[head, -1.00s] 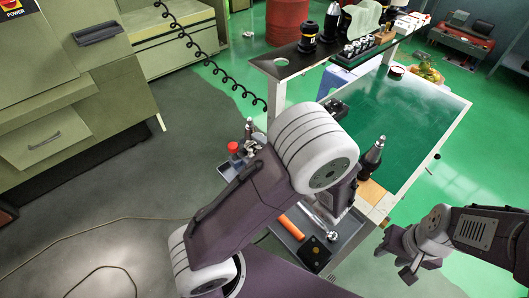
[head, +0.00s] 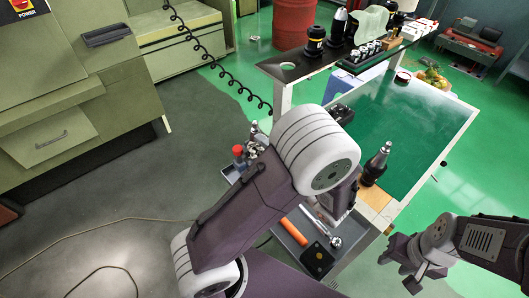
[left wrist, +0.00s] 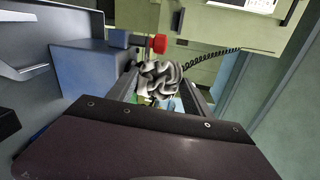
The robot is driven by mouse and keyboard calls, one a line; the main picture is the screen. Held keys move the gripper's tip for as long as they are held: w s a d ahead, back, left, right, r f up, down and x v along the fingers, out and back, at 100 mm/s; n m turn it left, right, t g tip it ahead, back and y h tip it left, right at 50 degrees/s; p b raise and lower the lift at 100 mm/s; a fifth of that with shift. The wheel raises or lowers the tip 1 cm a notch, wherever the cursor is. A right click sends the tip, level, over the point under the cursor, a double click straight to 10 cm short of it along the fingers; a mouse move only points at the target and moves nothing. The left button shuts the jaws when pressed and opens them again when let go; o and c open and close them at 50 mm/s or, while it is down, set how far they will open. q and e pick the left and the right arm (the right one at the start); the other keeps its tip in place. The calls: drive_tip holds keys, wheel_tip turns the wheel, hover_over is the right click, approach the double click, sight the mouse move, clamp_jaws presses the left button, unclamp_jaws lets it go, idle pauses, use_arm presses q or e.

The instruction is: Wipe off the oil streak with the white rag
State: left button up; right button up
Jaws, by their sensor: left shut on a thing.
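My left gripper (left wrist: 160,88) is shut on a crumpled grey-and-white rag (left wrist: 158,77) in the left wrist view. In the head view my left arm hides most of that gripper, which is beside the cart's left end. The green mat (head: 415,125) covers the cart top, right of my left arm. Faint pale sheen shows on the mat; I cannot tell whether it is the oil streak. My right gripper (head: 396,268) is open and empty, off the cart's right front corner.
A black tool holder (head: 376,165) stands at the mat's front edge. A raised shelf (head: 290,66) at the back bears holders, sockets and a pale cloth (head: 371,22). The mat's middle is clear.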

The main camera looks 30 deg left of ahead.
use_arm(q)
drive_tip(key=shift+w+a, duration=0.1)
drive_tip(key=shift+a, duration=0.1)
drive_tip(key=shift+w+d, duration=0.8)
drive_tip(key=shift+w, duration=1.05)
drive_tip(key=shift+s+a+f+b, duration=0.1)
drive_tip(key=shift+s+a+b, duration=0.35)
drive_tip(key=shift+s, duration=0.5)
drive_tip(key=shift+s+a+f+b, duration=0.1)
drive_tip(key=shift+s+a+b, duration=0.2)
drive_tip(key=shift+s+a, duration=0.45)
drive_tip(key=shift+s+d, duration=0.15)
drive_tip(key=shift+d, duration=0.05)
drive_tip(key=shift+p+v, duration=0.4)
drive_tip(key=shift+v, duration=2.55)
drive_tip(key=shift+r, duration=0.1)
